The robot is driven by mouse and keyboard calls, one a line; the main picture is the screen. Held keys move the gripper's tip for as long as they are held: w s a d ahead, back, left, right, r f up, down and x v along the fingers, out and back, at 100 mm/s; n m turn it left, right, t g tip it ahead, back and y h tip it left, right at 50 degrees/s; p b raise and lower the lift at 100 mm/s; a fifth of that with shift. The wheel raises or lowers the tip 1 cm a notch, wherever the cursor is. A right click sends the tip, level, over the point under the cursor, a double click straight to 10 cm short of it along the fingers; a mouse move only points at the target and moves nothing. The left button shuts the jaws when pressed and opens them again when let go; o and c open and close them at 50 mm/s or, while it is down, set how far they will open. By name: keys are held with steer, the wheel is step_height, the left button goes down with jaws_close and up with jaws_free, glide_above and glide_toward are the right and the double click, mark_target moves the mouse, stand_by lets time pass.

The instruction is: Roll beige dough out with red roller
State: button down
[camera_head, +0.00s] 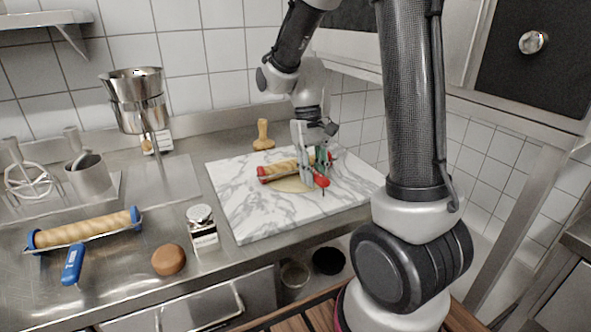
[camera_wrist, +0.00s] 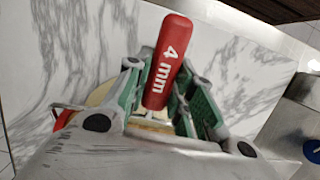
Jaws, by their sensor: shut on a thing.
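The red roller (camera_head: 278,171) has a wooden cylinder, red end caps and a red handle. It lies across the beige dough (camera_head: 292,185) on the marble board (camera_head: 240,217). The dough is a flat, pale patch, partly covered by the roller. My gripper (camera_head: 313,170) is shut on the roller near its handle, above the right part of the board. In the wrist view the red handle (camera_wrist: 168,60), marked 4 mm, sticks out between the green-padded fingers. A little dough (camera_wrist: 98,95) shows left of them. My gripper hides the roller's right end and the exact contact.
A wooden tool (camera_head: 263,136) stands at the board's back edge. A blue-handled roller (camera_head: 85,230), a brown dough ball (camera_head: 168,260) and a labelled jar (camera_head: 201,228) are on the steel counter left. The board's front left is clear.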

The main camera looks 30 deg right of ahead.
mark_target(325, 180)
steer(key=shift+s+f, duration=0.15)
steer(key=shift+s, duration=1.75)
steer(key=shift+s+f, duration=0.2)
steer(key=shift+s, duration=0.85)
steer(key=shift+s+r, duration=0.1)
steer(key=shift+s, duration=0.8)
steer(key=s+v, duration=0.2)
steer(key=v, duration=0.6)
steer(key=shift+r, duration=0.15)
steer(key=shift+w, duration=0.1)
